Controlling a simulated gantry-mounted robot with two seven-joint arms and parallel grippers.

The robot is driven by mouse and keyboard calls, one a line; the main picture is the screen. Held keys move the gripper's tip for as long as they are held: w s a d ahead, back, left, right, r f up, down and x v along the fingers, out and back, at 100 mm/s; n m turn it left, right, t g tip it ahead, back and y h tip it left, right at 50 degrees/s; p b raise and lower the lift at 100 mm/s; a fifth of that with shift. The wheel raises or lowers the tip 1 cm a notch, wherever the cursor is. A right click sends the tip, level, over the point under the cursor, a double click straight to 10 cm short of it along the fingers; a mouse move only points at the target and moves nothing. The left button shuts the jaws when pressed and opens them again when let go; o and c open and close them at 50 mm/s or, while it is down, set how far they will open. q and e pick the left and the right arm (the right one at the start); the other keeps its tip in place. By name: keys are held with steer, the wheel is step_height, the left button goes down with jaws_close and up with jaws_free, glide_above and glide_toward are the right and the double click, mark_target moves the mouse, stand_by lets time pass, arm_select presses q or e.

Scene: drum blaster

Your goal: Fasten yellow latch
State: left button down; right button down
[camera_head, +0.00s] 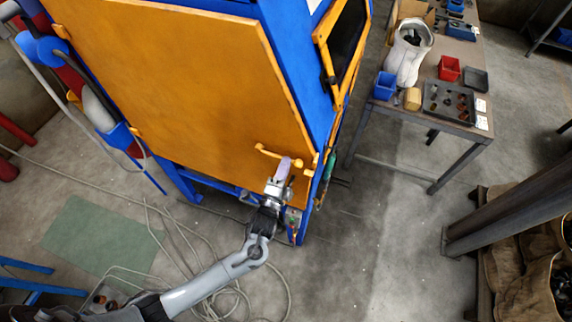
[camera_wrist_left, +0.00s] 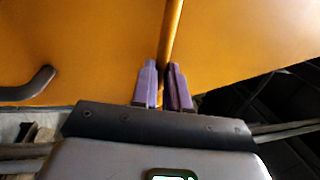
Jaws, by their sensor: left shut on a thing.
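The blaster's wide yellow-orange door panel (camera_head: 180,75) fills the upper left of the head view, set in a blue frame. The yellow latch (camera_head: 266,152) is a thin bent bar near the panel's lower right corner. My left gripper (camera_head: 285,163) is at the latch, its pale purple fingers hiding part of it. In the left wrist view the yellow bar of the latch (camera_wrist_left: 171,35) runs down between the two purple fingers of my left gripper (camera_wrist_left: 163,85), which are shut on it. The contact itself is partly hidden. My right gripper is not in view.
A work table (camera_head: 400,108) at the upper right holds bins and a dark tray (camera_head: 449,102). Loose cables (camera_head: 185,240) lie on the floor below the door. A dark metal beam (camera_head: 510,208) and brown sacks (camera_head: 525,287) stand at the right. The floor between is open.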

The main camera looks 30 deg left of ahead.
arm_select(q)
steer(key=shift+f, duration=0.15)
steer(key=c, duration=1.1)
jaws_free()
steer(key=b+v, duration=0.2)
steer(key=v, duration=0.9)
